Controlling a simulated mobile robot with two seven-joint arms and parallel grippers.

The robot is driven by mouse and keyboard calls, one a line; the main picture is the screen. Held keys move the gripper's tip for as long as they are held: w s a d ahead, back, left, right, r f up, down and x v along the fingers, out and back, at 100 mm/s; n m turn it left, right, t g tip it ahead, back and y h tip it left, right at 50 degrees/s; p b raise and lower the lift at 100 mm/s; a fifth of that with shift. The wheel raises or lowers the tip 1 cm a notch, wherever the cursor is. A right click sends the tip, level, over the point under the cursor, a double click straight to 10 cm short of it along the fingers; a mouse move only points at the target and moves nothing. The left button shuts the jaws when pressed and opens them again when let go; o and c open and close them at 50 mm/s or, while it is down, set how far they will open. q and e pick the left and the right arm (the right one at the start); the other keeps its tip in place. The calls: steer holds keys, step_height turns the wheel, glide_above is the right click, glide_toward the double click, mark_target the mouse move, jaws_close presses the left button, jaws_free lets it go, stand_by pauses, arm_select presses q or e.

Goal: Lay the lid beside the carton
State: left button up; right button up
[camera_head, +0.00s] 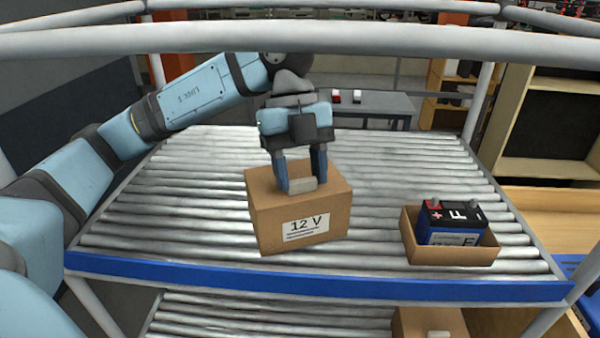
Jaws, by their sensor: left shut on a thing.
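The lid (265,228) is a brown cardboard cover with a white "12 V" label on its front and a pale grip block on top. It is at the middle of the slat conveyor, turned slightly. I cannot tell whether its lower edge touches the slats. My left gripper (301,184) points down from above and is shut on the grip block of the lid. The carton (453,255) is a low open cardboard tray to the right of the lid, with a clear gap between them. A dark blue battery (450,224) with a red corner stands in it. My right gripper is not in view.
The slat conveyor (180,205) has bare slats left of the lid, behind it and between it and the carton. A blue rail (300,289) runs along its front edge. Grey frame bars cross above. Another cardboard box (412,320) sits on the lower level.

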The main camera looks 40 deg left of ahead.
arm_select(q)
steer(key=shift+a+f, duration=0.1)
steer(key=shift+f, duration=0.35)
steer(key=shift+f, duration=0.2)
steer(key=o, duration=1.1)
steer(key=shift+o, duration=0.2)
steer(key=shift+r, duration=0.1)
steer(key=shift+r, duration=0.25)
steer(key=b+v, duration=0.1)
steer(key=v, duration=1)
steer(key=shift+r, duration=0.35)
steer(key=shift+w+f, duration=0.1)
